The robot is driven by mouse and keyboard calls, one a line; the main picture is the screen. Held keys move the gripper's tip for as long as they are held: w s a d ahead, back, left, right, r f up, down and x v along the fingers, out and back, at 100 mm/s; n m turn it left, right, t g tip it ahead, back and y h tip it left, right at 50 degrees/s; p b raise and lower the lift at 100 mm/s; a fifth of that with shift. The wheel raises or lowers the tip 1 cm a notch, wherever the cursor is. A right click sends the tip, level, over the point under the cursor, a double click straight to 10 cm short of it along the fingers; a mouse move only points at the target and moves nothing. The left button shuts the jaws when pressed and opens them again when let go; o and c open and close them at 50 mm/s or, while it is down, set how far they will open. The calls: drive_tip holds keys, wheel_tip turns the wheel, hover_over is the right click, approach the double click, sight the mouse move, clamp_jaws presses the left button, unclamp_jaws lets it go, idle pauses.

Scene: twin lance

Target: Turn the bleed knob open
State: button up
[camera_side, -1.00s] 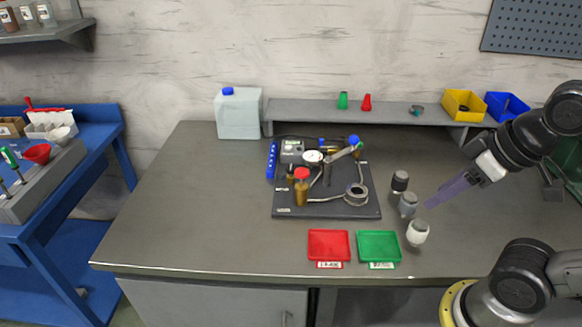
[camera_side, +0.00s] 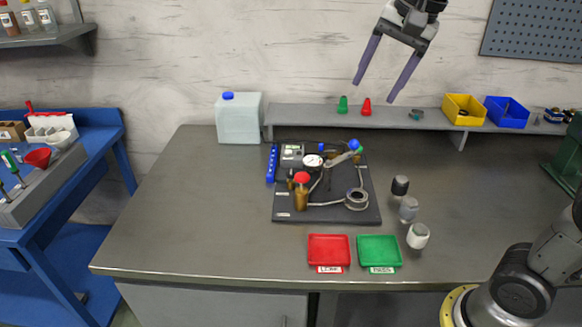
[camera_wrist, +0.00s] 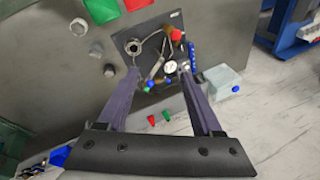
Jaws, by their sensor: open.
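A dark test board (camera_side: 330,213) lies on the bench with valves, a round white gauge (camera_side: 313,160) and bent metal tubing. A red knob (camera_side: 302,177) tops an upright brass body at its front left. A blue knob (camera_side: 354,144) sits at its back right, beside a grey lever-like bar. I cannot tell which knob is the bleed knob. My gripper (camera_side: 373,91) is open and empty, high above the back of the bench and well apart from the board. In the wrist view the board (camera_wrist: 133,33) and red knob (camera_wrist: 176,35) show beyond the fingers.
A red tray (camera_side: 328,262) and a green tray (camera_side: 379,262) lie in front of the board. Several small capped cylinders (camera_side: 409,208) stand to its right. A raised shelf (camera_side: 300,113) runs behind, with a white jug (camera_side: 240,117) at its left end.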

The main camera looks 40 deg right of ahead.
drive_tip(key=w+f+m+g, duration=0.1)
drive_tip(key=w+f+m, duration=0.15)
drive_tip(key=w, duration=0.85)
drive_tip(key=m+g, duration=0.2)
drive_tip(key=g, duration=0.1)
hover_over(291, 172)
wheel_tip(291, 172, down, 14)
wheel_tip(291, 172, down, 15)
drive_tip(key=shift+r, duration=0.2)
clamp_jaws()
